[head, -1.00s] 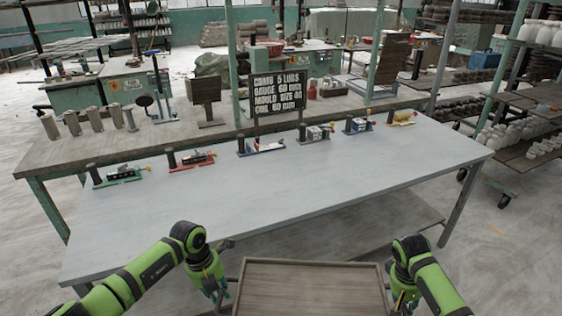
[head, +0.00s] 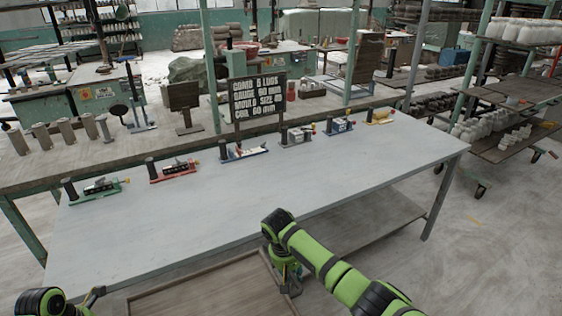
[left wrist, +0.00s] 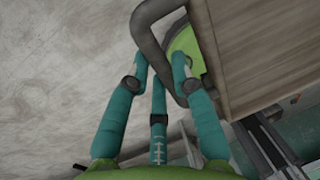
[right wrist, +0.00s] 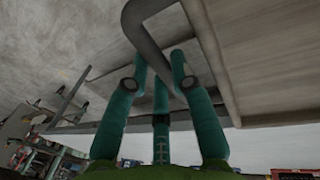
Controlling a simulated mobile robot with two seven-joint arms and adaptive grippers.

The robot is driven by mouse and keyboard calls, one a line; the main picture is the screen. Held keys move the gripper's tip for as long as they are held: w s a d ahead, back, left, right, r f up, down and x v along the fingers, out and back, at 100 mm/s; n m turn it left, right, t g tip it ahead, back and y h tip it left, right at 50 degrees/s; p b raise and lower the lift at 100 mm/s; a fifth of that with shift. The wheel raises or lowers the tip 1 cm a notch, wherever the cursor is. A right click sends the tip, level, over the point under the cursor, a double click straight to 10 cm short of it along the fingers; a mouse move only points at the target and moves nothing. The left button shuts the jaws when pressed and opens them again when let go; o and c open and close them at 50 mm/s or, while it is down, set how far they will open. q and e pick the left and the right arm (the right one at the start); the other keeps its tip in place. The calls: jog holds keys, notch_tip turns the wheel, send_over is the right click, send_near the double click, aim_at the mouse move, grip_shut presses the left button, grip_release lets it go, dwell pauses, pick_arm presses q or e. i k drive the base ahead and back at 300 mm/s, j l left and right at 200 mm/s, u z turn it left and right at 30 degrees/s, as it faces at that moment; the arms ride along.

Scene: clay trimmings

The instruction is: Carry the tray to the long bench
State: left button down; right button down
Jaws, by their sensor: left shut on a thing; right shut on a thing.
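The brown wooden tray (head: 200,294) is low in the head view, in front of the near long edge of a grey-topped long bench (head: 300,180). Its front part is cut off by the frame. My right gripper (head: 288,277) is shut on the tray's right dark handle (right wrist: 141,28), and the fingers close around the bar in the right wrist view. My left gripper (left wrist: 160,62) is shut on the left handle (left wrist: 150,28) beside the tray's side wall (left wrist: 209,60). In the head view my left arm is mostly cut off at the lower left corner.
Small coloured tool stands, including a red one (head: 174,171) and a yellow one (head: 380,118), line the bench's far side. A sign (head: 258,97) stands behind them. The bench's near half is clear. A wheeled rack (head: 500,145) stands at right.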

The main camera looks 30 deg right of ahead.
aim_at(179, 219)
jog(key=i, duration=1.4)
